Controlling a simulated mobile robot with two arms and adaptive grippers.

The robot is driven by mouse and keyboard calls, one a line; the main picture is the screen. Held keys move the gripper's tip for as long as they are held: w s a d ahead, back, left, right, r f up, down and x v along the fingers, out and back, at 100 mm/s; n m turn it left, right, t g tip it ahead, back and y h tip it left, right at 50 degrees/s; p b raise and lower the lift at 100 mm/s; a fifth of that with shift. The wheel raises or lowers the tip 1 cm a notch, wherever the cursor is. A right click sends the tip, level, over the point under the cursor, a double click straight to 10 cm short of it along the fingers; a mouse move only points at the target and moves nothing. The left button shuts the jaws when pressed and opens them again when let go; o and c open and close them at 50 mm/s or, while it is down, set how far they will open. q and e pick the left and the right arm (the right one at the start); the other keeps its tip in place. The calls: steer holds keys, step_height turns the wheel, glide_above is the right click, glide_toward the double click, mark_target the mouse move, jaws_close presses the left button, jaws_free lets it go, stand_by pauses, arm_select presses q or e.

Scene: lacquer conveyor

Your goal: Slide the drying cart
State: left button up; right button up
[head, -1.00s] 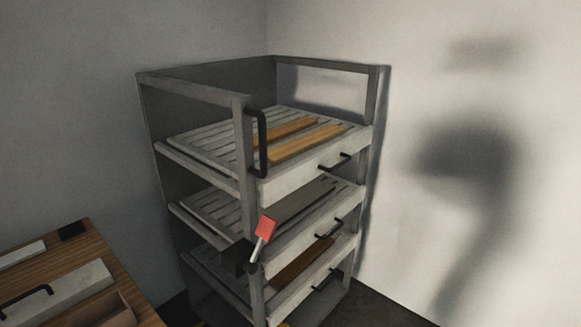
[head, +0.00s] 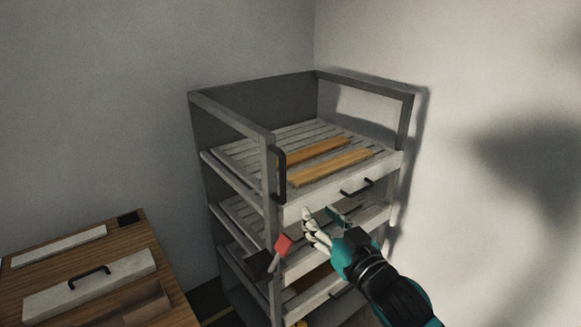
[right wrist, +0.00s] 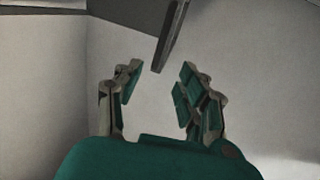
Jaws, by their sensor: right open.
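The drying cart (head: 269,178) is a grey frame with slatted shelves, standing in the room corner. A black vertical handle (head: 281,175) is on its near front post. A red-tipped lever (head: 283,245) sits lower on the same post. My right gripper (head: 322,219) is open and empty, in front of the cart just below the top drawer front, right of the handle and lever. In the right wrist view the open fingers (right wrist: 157,88) have nothing between them, and a grey cart bar (right wrist: 172,35) shows beyond them. My left gripper is not in view.
Two wooden strips (head: 331,167) lie on the top shelf. The drawer fronts carry black pulls (head: 357,187). A wooden table (head: 60,262) with a handled light block (head: 89,284) stands at lower left. Bare walls stand behind and at right.

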mark_target(284, 178)
steer(key=p+x, duration=0.2)
steer(key=x, duration=0.6)
steer(key=p+x, duration=0.2)
steer(key=x, duration=0.7)
steer(key=shift+w+a+r+p, duration=0.15)
steer(key=shift+a+r+p, duration=0.05)
steer(key=shift+a+p, duration=0.2)
steer(key=shift+d, duration=0.1)
jaws_close()
steer(key=shift+w+f, duration=0.2)
steer(key=shift+f, duration=0.05)
